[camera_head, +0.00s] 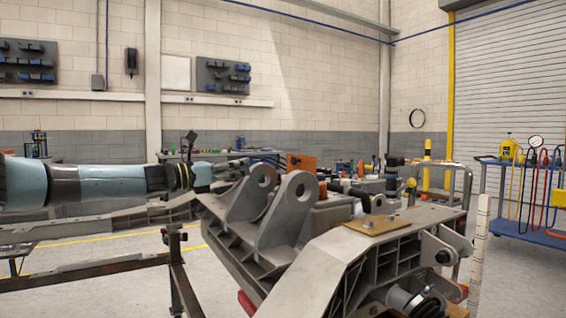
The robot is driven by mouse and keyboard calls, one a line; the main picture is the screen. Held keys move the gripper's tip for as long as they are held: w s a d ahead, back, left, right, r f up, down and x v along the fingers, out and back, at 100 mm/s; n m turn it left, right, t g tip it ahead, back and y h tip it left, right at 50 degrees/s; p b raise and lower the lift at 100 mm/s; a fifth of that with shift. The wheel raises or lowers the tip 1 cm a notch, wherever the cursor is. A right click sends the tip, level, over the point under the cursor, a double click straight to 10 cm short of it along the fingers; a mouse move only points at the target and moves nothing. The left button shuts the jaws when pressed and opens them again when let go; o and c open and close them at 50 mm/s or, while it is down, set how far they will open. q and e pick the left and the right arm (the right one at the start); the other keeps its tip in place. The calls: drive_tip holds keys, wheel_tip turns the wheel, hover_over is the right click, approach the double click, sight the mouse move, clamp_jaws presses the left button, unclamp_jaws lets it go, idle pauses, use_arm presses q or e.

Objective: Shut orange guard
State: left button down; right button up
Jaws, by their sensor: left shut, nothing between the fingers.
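The orange guard (301,163) shows as a small upright orange plate behind the grey lugs of the chassis fixture (330,250). Its lower part and any hinge are hidden by the lug, so I cannot tell how far it is open. My left arm reaches in from the left, and my left gripper (234,170) is shut and empty. It is to the left of the guard in the picture, behind the nearest lug. A gap shows between the two; I see no contact. My right gripper is not in view.
Two large lugs with round holes (264,186) stand between the camera and the guard. A tan plate (376,224) lies on the fixture. Small parts crowd the area right of the guard. A blue cart (520,195) stands at right. Floor at left is partly clear.

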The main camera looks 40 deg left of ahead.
use_arm(q)
drive_tip(key=b, duration=0.3)
approach(293, 162)
drive_tip(key=w, duration=0.2)
drive_tip(key=x, duration=0.3)
drive_tip(key=shift+w+d+r, duration=0.25)
drive_tip(key=shift+d, duration=0.2)
drive_tip(key=shift+w+d, duration=0.15)
drive_tip(key=shift+w, duration=0.65)
